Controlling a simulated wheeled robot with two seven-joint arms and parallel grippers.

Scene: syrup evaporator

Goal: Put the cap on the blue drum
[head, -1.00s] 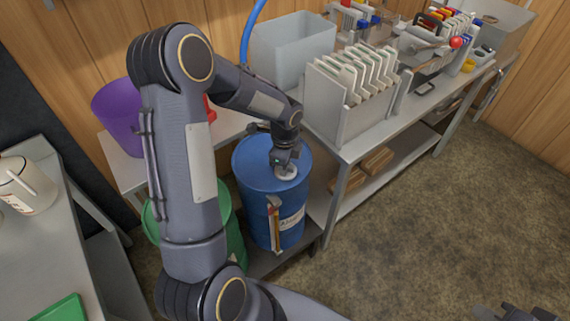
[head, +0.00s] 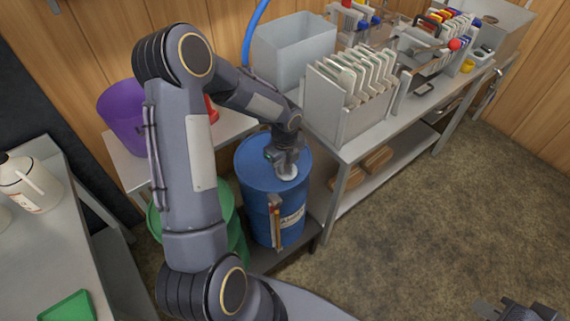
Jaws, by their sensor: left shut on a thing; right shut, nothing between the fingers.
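The blue drum (head: 258,198) stands upright on a low dark stand between the workbench and my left arm, with a white label on its side. My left gripper (head: 287,166) is over the right part of the drum's top. It is shut on the white round cap (head: 288,174), which is at the drum's top. The drum opening is hidden, so I cannot tell whether the cap is seated. My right gripper (head: 514,310) is at the bottom right edge, over the floor, far from the drum, and only partly in frame.
A green drum (head: 236,236) stands beside the blue one, partly behind my arm. A brush-like tool (head: 276,222) hangs on the blue drum's front. The bench at right holds a rack of white-and-green frames (head: 353,95) and a grey bin (head: 292,45). The floor at right is clear.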

